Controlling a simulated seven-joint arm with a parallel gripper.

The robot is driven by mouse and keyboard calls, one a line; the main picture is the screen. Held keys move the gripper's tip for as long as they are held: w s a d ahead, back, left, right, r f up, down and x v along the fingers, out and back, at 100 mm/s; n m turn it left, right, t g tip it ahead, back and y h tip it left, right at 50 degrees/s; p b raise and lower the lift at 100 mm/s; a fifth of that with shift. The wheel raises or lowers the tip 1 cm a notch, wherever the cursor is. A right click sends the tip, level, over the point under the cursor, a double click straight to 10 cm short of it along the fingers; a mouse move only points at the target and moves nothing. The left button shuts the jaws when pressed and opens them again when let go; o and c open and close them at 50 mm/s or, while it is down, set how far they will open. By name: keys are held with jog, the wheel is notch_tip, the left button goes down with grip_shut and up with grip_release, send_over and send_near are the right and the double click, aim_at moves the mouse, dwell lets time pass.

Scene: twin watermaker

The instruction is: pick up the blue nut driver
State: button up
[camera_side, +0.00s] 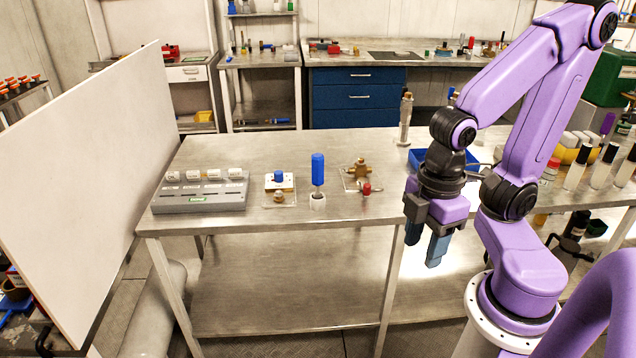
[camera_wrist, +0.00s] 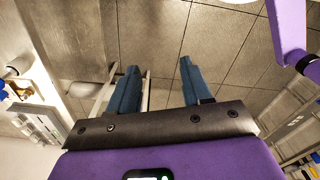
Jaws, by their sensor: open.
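The blue nut driver (camera_side: 318,170) stands upright on the steel table, its blue handle on top and its lower end in a small pale round holder (camera_side: 318,201). My gripper (camera_side: 424,247) is to the right of it, past the table's front edge and lower than the handle. Its blue-grey fingers point down, apart and empty. In the wrist view my gripper (camera_wrist: 157,85) shows two spread fingers with only floor between them. I cannot make out the nut driver in the wrist view.
A grey tray (camera_side: 200,207) with white blocks lies at the table's left. A small plate with a blue-topped part (camera_side: 279,177) and a brass fitting (camera_side: 359,168) flank the driver. A red-topped piece (camera_side: 366,189) is close by on its right. A white panel (camera_side: 85,200) stands left.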

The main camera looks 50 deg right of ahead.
jog(key=shift+o, duration=1.4)
